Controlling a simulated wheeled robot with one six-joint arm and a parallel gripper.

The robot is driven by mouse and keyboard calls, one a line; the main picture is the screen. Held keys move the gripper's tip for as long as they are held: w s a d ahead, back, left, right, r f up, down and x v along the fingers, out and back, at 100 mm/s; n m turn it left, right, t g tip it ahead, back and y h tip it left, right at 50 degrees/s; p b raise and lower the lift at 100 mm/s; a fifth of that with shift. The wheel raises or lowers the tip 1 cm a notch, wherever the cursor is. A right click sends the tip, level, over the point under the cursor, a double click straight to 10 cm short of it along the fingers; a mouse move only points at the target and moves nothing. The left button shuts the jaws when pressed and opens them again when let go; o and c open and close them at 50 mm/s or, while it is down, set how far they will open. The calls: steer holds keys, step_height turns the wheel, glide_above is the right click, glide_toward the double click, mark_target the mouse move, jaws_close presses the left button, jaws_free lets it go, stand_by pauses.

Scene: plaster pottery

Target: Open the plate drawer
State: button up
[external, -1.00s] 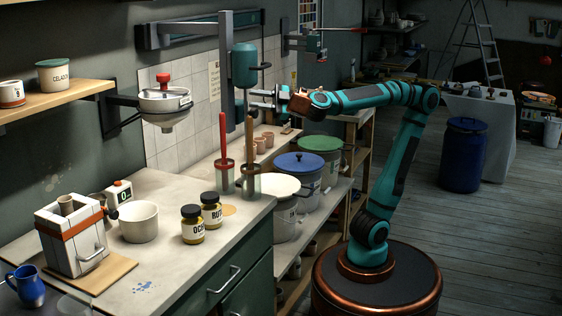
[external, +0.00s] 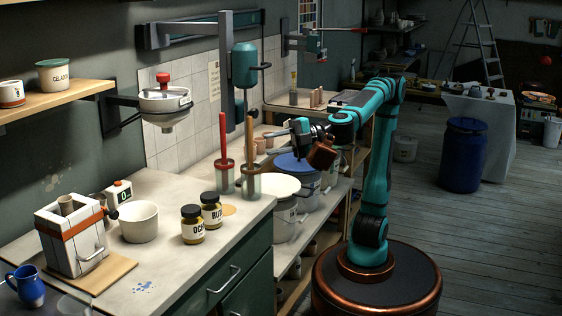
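The dark green cabinet under the near counter has a drawer front with a pale bar handle (external: 224,279). It looks closed, and a second handle shows partly below it. I cannot tell from any label which drawer is the plate drawer. My gripper (external: 270,143) is above the lower bench beyond the counter, near the blue-lidded bucket, pointing left. Its two fingers appear apart with nothing between them. It is well away from the drawer handle and higher than it.
Glaze jars (external: 192,224), a white bowl (external: 139,222) and a white box with an orange band (external: 72,238) stand on the counter. Buckets, including a blue-lidded one (external: 297,163), line the lower bench.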

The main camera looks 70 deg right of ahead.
steer(key=s+a+f+n, duration=0.1)
steer(key=s+a+f, duration=0.1)
steer(key=s, duration=0.1)
glide_toward(230, 279)
steer(key=x, duration=1)
steer(key=shift+f, duration=0.3)
jaws_close()
